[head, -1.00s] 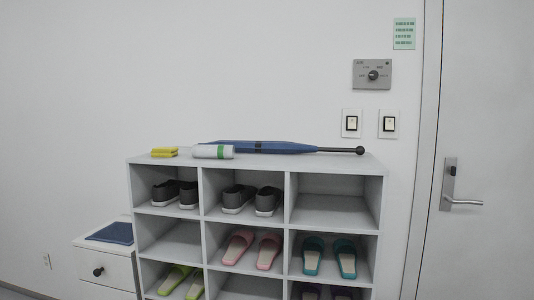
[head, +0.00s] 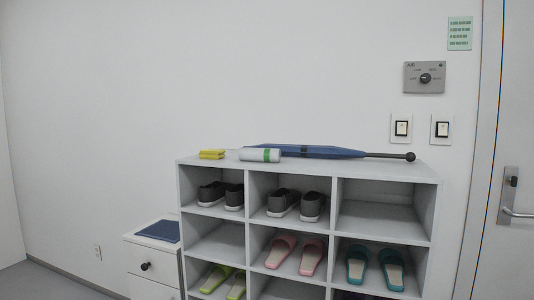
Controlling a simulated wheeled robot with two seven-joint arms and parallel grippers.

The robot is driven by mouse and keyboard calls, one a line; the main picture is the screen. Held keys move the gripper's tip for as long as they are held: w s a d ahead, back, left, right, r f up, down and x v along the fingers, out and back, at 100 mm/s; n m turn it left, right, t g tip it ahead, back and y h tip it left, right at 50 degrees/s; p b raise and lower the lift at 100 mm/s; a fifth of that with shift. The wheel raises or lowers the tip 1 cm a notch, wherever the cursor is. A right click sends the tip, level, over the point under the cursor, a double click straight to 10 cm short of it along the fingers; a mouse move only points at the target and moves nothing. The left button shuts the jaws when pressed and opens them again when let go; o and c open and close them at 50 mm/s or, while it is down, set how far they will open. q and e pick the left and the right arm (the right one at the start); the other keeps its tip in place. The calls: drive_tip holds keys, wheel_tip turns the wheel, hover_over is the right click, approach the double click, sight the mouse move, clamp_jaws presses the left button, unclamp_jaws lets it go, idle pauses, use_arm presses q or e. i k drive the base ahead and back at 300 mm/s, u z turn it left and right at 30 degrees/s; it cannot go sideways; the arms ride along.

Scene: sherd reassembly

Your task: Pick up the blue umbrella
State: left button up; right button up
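The blue umbrella (head: 325,152) is folded and lies flat along the back of the top of a grey shoe shelf (head: 385,170). Its dark shaft and round black knob end (head: 410,157) point to the right. Neither of my grippers shows in the head view.
A yellow sponge-like block (head: 212,154) lies left of the bottle. Shoes and slippers fill several cubbies; the top right cubby (head: 380,218) is empty. A white drawer cabinet (head: 150,262) with a dark blue cloth (head: 159,231) stands at left. A door (head: 508,150) is at right.

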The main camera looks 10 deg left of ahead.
sight(325, 152)
drive_tip(key=u, duration=1.95)
drive_tip(key=i, duration=1.6)
drive_tip(key=z, duration=3.5)
